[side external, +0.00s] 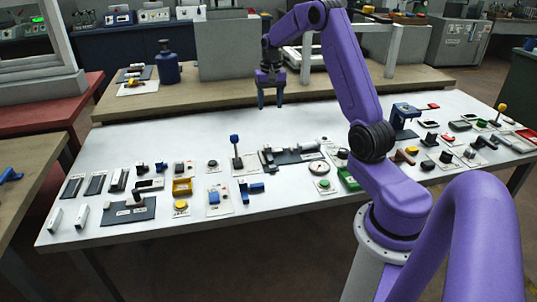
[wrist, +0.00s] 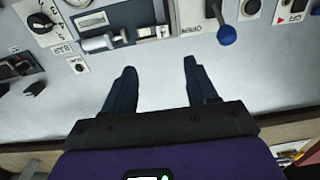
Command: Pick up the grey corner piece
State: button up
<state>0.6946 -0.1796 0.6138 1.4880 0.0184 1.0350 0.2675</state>
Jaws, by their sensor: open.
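My gripper (side external: 271,104) is open and empty above the rear part of the white table, pointing down. Its two dark blue fingers also show in the wrist view (wrist: 159,70), with bare table between and beyond them. I cannot tell for certain which piece is the grey corner piece. Two small light grey blocks (side external: 81,216) stand at the table's front left, but their shape is too small to read as a corner. A blue L-shaped piece (side external: 250,190) lies near the front middle. The gripper is apart from all these pieces.
The white table (side external: 160,130) is clear at its rear. Devices fill its front: a blue-knobbed lever (side external: 235,140), also in the wrist view (wrist: 227,35), a dark fixture with a grey cylinder (side external: 290,156) and a yellow block (side external: 182,186). A blue stand (side external: 404,112) rises at right.

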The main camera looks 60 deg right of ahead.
send_over(268, 146)
jog(key=f, duration=1.1)
jog(key=shift+s+d+f, duration=0.15)
jog(key=shift+d+f, duration=0.2)
jog(key=shift+f, duration=0.05)
jog(key=shift+a+f, duration=0.2)
jog(key=shift+f, duration=1.2)
jog(key=shift+a+f, duration=0.15)
jog(key=shift+f, duration=1.25)
grip_shut()
